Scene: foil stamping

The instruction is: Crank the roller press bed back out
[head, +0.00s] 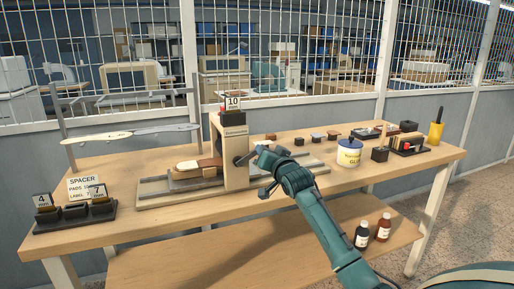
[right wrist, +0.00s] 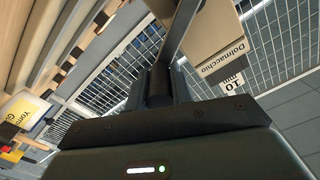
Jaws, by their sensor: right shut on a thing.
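The roller press (head: 236,165) stands on the bench as a tan upright housing with a "10 mm" tag on top. Its grey bed (head: 155,190) sticks out to the left. A pad stack with white and brown parts (head: 198,167) lies at the left side of the housing. The crank (head: 243,159) is on the housing's near face. My right gripper (head: 262,153) is shut on the crank handle, which shows dark between the fingers in the right wrist view (right wrist: 158,85). The crank arm (right wrist: 183,25) runs up from it there. My left gripper is out of view.
A glue pot (head: 348,153) and small dark blocks stand to the right. The spacer rack (head: 75,215) with 4 and 7 tags is at the left front. Two bottles (head: 362,235) stand on the lower shelf. A wire-mesh partition (head: 250,60) runs behind the bench.

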